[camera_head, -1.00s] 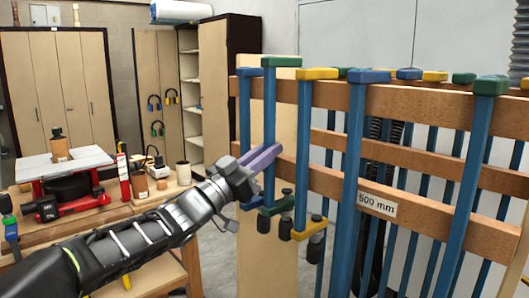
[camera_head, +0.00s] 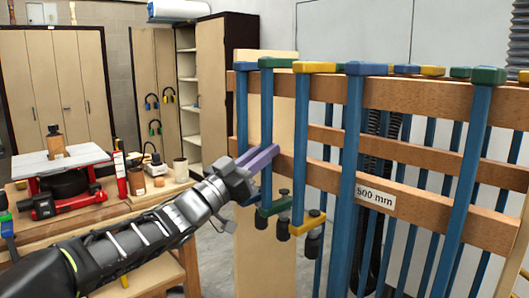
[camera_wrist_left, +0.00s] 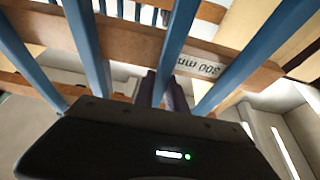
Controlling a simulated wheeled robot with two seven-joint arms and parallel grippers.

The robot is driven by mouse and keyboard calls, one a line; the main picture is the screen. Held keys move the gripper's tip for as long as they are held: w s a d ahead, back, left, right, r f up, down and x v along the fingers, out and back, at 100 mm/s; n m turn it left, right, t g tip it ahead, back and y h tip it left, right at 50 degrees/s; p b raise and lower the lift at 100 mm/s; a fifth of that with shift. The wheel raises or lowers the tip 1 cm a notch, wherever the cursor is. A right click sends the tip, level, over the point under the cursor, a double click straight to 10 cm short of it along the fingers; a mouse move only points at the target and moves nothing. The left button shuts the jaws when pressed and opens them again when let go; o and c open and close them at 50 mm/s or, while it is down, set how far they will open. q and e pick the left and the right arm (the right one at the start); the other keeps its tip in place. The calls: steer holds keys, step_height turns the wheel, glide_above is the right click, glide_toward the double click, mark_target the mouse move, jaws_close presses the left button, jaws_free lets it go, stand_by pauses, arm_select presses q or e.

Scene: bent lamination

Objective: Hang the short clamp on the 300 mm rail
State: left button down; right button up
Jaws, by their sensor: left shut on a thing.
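My left gripper (camera_head: 262,160) is shut on the blue bar of a short clamp (camera_head: 267,110) with green jaws. The clamp hangs upright at the left end of the wooden rack. Its green head (camera_head: 276,62) is at the top rail, level with or slightly above the neighbouring heads; I cannot tell whether it rests on the wood. Its lower green jaw (camera_head: 274,207) hangs free below the gripper. In the left wrist view the purple fingers (camera_wrist_left: 160,90) close around a blue bar (camera_wrist_left: 180,35), beside an upside-down 300 mm label (camera_wrist_left: 200,66) on the rail. My right gripper is out of view.
A yellow-headed clamp (camera_head: 302,130) hangs close to the right, and a blue-headed one (camera_head: 242,110) just to the left. Longer clamps (camera_head: 348,170) hang on the 500 mm side (camera_head: 375,197). A workbench (camera_head: 150,205) with tools stands left.

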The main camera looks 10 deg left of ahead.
arm_select(q)
steer(key=shift+f, duration=0.5)
steer(key=c, duration=1.3)
jaws_free()
steer(key=v, duration=0.2)
steer(key=b+v, duration=0.1)
steer(key=v, duration=0.2)
steer(key=b+v, duration=0.1)
steer(key=v, duration=0.2)
steer(key=shift+a+r, duration=0.1)
steer(key=shift+r, duration=0.25)
